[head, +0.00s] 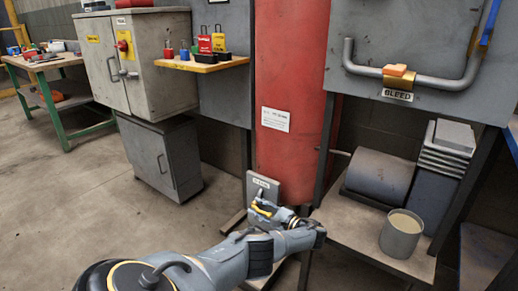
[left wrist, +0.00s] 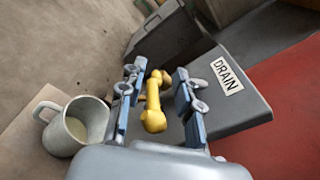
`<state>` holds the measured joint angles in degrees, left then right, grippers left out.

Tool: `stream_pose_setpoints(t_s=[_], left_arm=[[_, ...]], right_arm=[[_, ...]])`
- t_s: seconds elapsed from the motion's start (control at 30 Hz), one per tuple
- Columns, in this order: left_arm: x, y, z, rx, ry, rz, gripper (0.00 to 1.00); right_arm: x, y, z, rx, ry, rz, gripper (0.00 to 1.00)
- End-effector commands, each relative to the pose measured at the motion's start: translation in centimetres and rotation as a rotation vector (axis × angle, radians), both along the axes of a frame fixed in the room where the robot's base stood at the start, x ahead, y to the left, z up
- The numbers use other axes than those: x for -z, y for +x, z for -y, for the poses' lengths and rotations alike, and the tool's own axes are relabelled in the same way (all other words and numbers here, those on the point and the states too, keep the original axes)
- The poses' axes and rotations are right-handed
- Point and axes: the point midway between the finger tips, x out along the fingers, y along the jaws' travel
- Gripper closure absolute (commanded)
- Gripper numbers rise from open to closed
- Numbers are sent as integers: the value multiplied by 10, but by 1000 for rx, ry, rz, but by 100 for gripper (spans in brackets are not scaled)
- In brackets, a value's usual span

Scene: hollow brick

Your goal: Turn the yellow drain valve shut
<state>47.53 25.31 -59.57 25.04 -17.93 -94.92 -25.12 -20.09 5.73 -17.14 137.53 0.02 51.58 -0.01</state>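The yellow drain valve (left wrist: 155,108) shows in the left wrist view in front of a grey plate (left wrist: 238,110) with a DRAIN label (left wrist: 227,76). My left gripper (left wrist: 157,92) is open, with one finger on each side of the yellow handle. A gap shows between the handle and each finger. In the head view my left gripper (head: 270,212) is at the plate below the red column, and a bit of yellow (head: 262,207) shows there, partly covered by the gripper. My right gripper is not in view.
A grey mug (left wrist: 76,126) with pale liquid is left of the valve in the wrist view. In the head view a low shelf (head: 345,222) with a can (head: 401,235) stands right of my arm. A red column (head: 292,90) rises behind. Floor at left is clear.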

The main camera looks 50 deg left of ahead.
Motion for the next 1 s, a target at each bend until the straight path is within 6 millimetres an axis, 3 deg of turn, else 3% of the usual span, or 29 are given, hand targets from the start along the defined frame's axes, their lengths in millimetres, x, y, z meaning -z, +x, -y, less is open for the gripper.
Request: stream_pose_setpoints(t_s=[0.23, 0.7, 1.0], left_arm=[[-21, -1, -1, 1, 0, 3, 66], [-85, 0, 0, 2, 1, 1, 66], [-94, -1, 1, 0, 0, -1, 66]], right_arm=[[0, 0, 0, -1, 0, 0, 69], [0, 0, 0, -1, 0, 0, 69], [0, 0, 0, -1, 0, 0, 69]])
